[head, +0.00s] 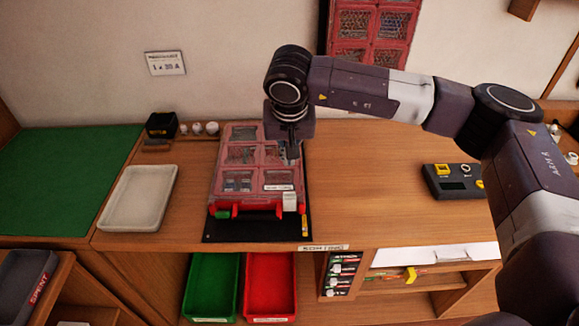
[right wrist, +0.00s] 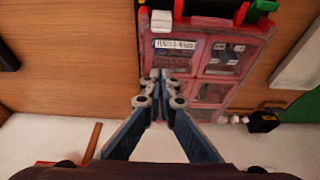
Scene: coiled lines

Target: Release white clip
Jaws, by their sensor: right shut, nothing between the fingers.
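A red case (head: 215,182) with a clear compartment lid lies on a black mat (head: 225,232). Its white clip (head: 290,201) is at the front right corner; it also shows in the right wrist view (right wrist: 161,20). A green clip (head: 222,214) is at the front left, seen in the right wrist view too (right wrist: 265,6). My right gripper (head: 292,155) is over the right side of the case, behind the white clip and apart from it. Its fingertips (right wrist: 165,76) are together with nothing between them. Whether the white clip is latched I cannot tell. My left gripper is out of view.
A pale tray (head: 106,226) lies left of the case. A black box (head: 161,124) and small white items stand behind it. A dark device (head: 453,182) with yellow parts is at the right. Green (head: 188,290) and red (head: 292,290) bins sit below the front edge.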

